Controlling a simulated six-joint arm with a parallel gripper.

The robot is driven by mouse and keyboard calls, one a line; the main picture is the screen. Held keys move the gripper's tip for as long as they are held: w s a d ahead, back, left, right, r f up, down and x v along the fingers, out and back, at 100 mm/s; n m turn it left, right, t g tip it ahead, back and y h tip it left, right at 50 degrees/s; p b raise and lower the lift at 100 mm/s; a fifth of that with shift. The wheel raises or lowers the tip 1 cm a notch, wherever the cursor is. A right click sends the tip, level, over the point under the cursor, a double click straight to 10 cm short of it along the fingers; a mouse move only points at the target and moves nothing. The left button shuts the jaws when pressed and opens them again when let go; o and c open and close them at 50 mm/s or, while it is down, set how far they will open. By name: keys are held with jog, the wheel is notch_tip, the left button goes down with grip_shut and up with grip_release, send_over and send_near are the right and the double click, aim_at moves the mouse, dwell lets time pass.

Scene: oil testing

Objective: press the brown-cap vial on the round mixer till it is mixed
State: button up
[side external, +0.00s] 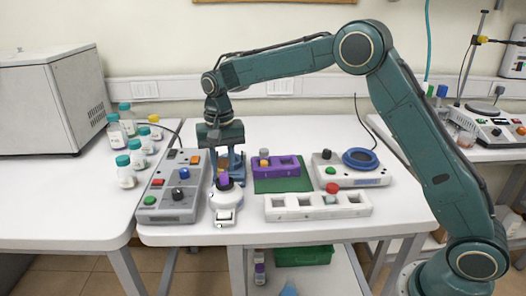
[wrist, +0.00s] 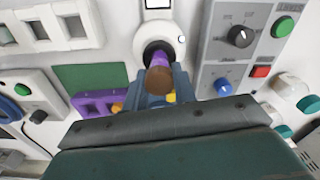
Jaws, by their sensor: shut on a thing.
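The brown-cap vial, with purple contents, shows in the wrist view (wrist: 160,78) and as a purple body in the side view (side external: 224,181). My gripper (side external: 228,170) is shut on it; its blue fingers flank the vial in the wrist view (wrist: 165,90). The vial's lower end is at the dark cup of the white round mixer (side external: 224,212), which also shows in the wrist view (wrist: 178,40). The vial looks roughly upright in the side view. I cannot tell how firmly it presses on the cup or whether its contents are mixed.
A grey control box (side external: 160,205) stands close left of the mixer. A purple rack (side external: 288,170) on a green mat (side external: 283,186), a white rack (side external: 295,209) and a blue-topped device (side external: 345,179) stand to the right. Several green-cap vials (side external: 124,172) stand on the left table.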

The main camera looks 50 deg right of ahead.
jog(key=shift+r, duration=0.1)
dwell(0.3)
jog(key=shift+r, duration=3.45)
jog(key=shift+d, duration=0.1)
